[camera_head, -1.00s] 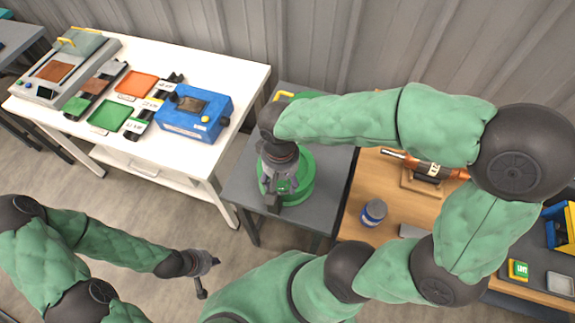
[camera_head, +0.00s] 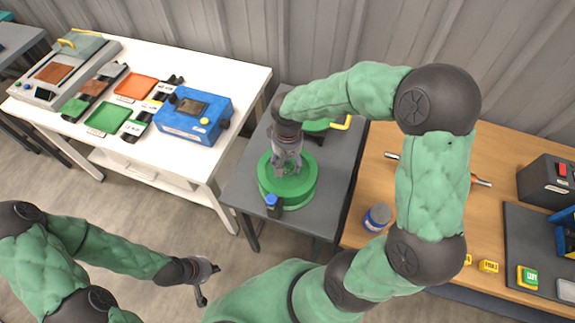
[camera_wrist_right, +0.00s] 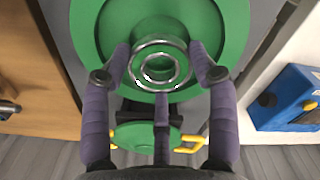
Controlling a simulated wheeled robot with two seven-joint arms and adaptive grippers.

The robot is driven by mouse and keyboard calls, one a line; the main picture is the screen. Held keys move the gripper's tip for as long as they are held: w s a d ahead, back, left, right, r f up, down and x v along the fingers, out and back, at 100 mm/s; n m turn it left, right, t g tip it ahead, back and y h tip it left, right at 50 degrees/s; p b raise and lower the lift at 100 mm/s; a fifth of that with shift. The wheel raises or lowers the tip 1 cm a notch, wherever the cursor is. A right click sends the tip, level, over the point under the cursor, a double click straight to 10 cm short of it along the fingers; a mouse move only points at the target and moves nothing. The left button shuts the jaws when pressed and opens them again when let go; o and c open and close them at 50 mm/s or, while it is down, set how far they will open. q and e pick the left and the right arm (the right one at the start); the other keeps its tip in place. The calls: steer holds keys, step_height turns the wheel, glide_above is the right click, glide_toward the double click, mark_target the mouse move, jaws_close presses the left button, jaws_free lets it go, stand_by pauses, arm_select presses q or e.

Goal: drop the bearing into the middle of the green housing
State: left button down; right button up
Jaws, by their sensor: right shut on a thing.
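The green housing (camera_head: 301,197) is a round drum on the grey table. It also fills the upper part of the right wrist view (camera_wrist_right: 85,30). My right gripper (camera_head: 287,170) points down over the housing. In the wrist view its purple fingers (camera_wrist_right: 160,68) are shut on the bearing (camera_wrist_right: 160,42), a shiny metal ring. The bearing appears over the housing's middle; its height above the housing is hard to tell. In the head view the gripper hides it. My left gripper (camera_head: 205,280) is low at the left, away from the housing, its jaws too small to read.
A small blue-capped item (camera_head: 272,203) stands at the housing's front left. A green part with a yellow handle (camera_head: 340,122) lies behind the housing.

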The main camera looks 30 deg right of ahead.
step_height(320, 180, down, 2)
steer(key=shift+f, duration=0.1)
steer(key=shift+f+b, duration=0.3)
steer(key=shift+b, duration=0.2)
steer(key=shift+f, duration=0.25)
steer(key=o, duration=1.4)
steer(key=shift+o, duration=0.2)
